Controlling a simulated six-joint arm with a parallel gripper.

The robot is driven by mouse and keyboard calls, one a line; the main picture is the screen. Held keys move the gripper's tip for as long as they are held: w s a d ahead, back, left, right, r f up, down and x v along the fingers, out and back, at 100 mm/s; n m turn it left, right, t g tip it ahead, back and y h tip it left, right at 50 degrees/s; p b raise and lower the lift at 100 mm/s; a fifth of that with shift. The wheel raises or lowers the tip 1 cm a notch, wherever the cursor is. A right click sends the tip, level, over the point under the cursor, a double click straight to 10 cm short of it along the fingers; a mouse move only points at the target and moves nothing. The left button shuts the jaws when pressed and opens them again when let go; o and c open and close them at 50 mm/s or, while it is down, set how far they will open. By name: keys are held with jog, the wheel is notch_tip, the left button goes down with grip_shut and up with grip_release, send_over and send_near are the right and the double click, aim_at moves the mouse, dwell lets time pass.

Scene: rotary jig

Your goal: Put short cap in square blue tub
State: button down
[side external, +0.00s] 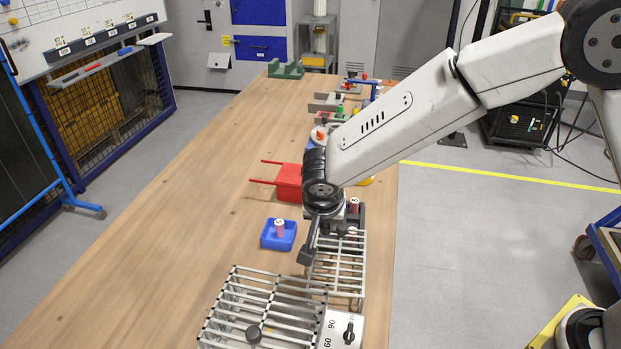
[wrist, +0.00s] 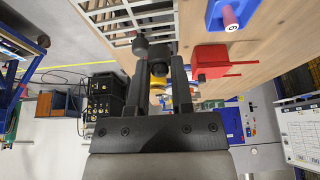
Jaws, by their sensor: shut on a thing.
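The square blue tub (side external: 267,241) sits on the table left of my gripper. A pink cylindrical cap with a pale marked top (side external: 280,228) stands upright in it. Both show at the top of the wrist view, tub (wrist: 214,13) and cap (wrist: 230,18). Two similar pink caps, one farther (side external: 354,205) and one nearer (side external: 352,233), are right of my gripper; which is the short one I cannot tell. My gripper (side external: 306,255) is by the barred jig.
The barred cage (side external: 265,290) of the jig, with a dark round knob (side external: 253,333) and an angle dial (side external: 342,333), stands at the front. Several fixtures line the table's right edge. The table's left side is clear.

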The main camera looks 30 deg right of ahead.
jog(key=w+a+f, duration=0.3)
jog(key=w+f, duration=0.1)
jog(key=w, duration=0.4)
send_over(277, 234)
jog(key=s, duration=0.3)
jog(key=shift+w+a+f, duration=0.15)
jog(key=shift+f, duration=1.1)
jog(key=shift+w+a+f, duration=0.1)
jog(key=shift+a+f, duration=0.05)
jog(key=shift+f, duration=1.1)
jog(key=shift+w+a+f, duration=0.15)
jog(key=shift+w+f, duration=0.25)
jog(key=shift+f, duration=1.6)
jog(key=shift+f, duration=0.1)
jog(key=c, duration=0.8)
grip_release()
